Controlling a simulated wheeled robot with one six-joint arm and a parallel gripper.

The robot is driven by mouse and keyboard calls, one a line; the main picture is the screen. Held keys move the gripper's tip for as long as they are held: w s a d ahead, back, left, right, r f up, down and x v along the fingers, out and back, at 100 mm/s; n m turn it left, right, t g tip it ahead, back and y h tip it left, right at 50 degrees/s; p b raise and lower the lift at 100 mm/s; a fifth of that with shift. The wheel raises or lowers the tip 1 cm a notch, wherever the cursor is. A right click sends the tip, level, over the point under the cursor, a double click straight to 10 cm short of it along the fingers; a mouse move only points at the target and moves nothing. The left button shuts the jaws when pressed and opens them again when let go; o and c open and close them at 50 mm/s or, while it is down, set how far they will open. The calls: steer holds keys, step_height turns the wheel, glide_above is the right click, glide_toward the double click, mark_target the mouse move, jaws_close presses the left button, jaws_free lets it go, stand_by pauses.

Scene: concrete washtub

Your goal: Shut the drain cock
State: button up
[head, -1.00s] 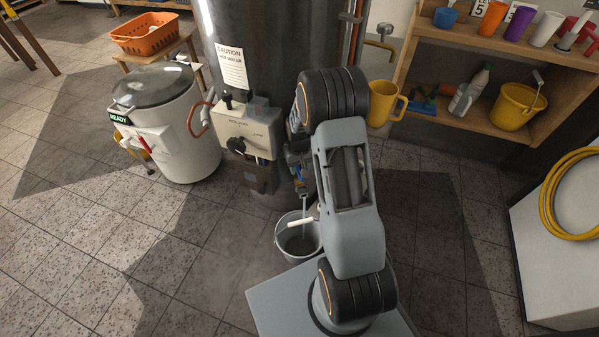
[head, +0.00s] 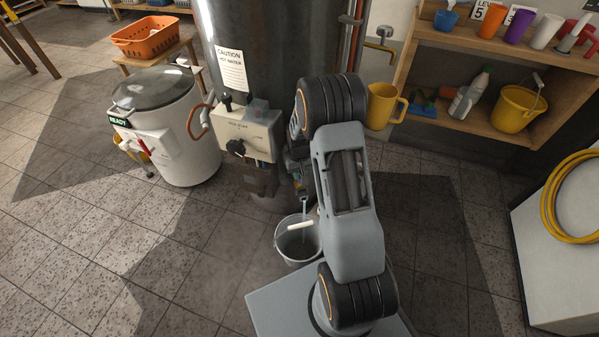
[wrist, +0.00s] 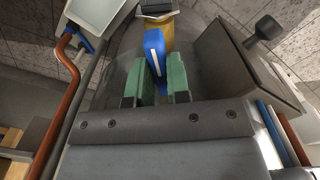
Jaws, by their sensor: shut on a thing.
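The drain cock has a brass-yellow body (wrist: 165,32) and a blue lever (wrist: 155,50) with a white stripe, seen in the wrist view. My gripper (wrist: 157,82) has green finger pads, one on each side of the lever, and is shut on it. In the head view my gripper (head: 298,160) is low at the front of the steel tank (head: 270,50), partly hidden behind my arm. The cock is mostly hidden there. A thin stream of water (head: 304,206) falls below it into a grey bucket (head: 287,252) with a white handle grip.
A control box (head: 250,130) with a black knob sits on the tank just left of my gripper. A white lidded washtub (head: 185,140) stands further left. Shelves (head: 440,122) with a yellow bucket (head: 518,108) are at right.

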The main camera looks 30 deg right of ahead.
steer(key=shift+n, duration=0.3)
jaws_close()
steer(key=n+p, duration=0.2)
steer(key=n, duration=0.2)
steer(key=shift+r, duration=0.1)
steer(key=n+p, duration=0.1)
steer(key=n, duration=0.4)
steer(key=shift+n, duration=0.3)
steer(key=o, duration=0.8)
jaws_free()
step_height(320, 180, up, 14)
steer(key=p, duration=0.4)
steer(key=shift+f, duration=0.2)
